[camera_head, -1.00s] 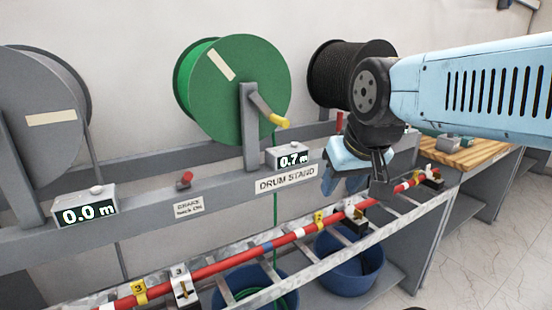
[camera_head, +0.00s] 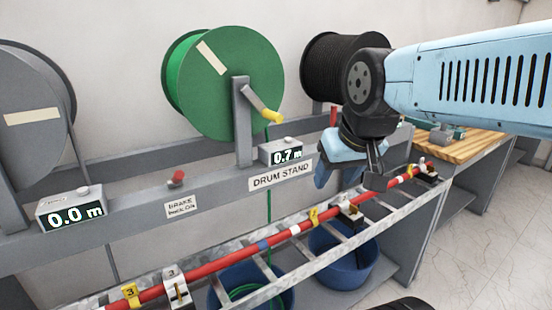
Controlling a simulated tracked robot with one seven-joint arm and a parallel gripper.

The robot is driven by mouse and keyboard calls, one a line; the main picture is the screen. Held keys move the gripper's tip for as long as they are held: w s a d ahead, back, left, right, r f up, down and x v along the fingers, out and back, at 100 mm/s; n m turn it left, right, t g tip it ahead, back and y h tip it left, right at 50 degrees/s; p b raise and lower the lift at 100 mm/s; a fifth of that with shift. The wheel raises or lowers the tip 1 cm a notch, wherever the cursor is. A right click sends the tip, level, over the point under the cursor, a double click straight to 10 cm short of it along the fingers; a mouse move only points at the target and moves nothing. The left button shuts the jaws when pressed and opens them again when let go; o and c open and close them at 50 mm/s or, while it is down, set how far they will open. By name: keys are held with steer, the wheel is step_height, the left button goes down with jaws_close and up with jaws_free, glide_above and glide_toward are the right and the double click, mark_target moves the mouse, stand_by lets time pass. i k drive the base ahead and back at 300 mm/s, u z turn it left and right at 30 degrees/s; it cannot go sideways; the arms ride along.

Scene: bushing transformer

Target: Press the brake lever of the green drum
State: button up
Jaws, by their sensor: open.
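The green drum (camera_head: 225,85) hangs on the grey drum stand (camera_head: 215,192), with a yellow-handled crank (camera_head: 264,105) at its hub. A small red-tipped brake lever (camera_head: 177,178) stands on the stand's rail to the lower left of the green drum, above a label (camera_head: 183,206) reading brake. A second red lever (camera_head: 333,117) shows partly behind my arm near the black drum. My gripper (camera_head: 330,182) points down to the right of the green drum's meter, apart from both levers. Its blue fingers are open and seem empty; the wrist hides part of them.
The green drum's meter (camera_head: 281,151) reads 0.7 m; the grey drum's meter (camera_head: 70,209) reads 0.0 m. A red cable (camera_head: 208,268) runs along a ladder tray in front of the stand. Blue tubs (camera_head: 345,262) sit below. A wooden bench (camera_head: 462,147) stands at right.

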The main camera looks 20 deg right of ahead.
mark_target(177, 181)
steer(key=z, duration=0.4)
steer(key=k, duration=1.25)
steer(key=u, duration=0.5)
steer(key=i, duration=1)
steer(key=z, duration=0.05)
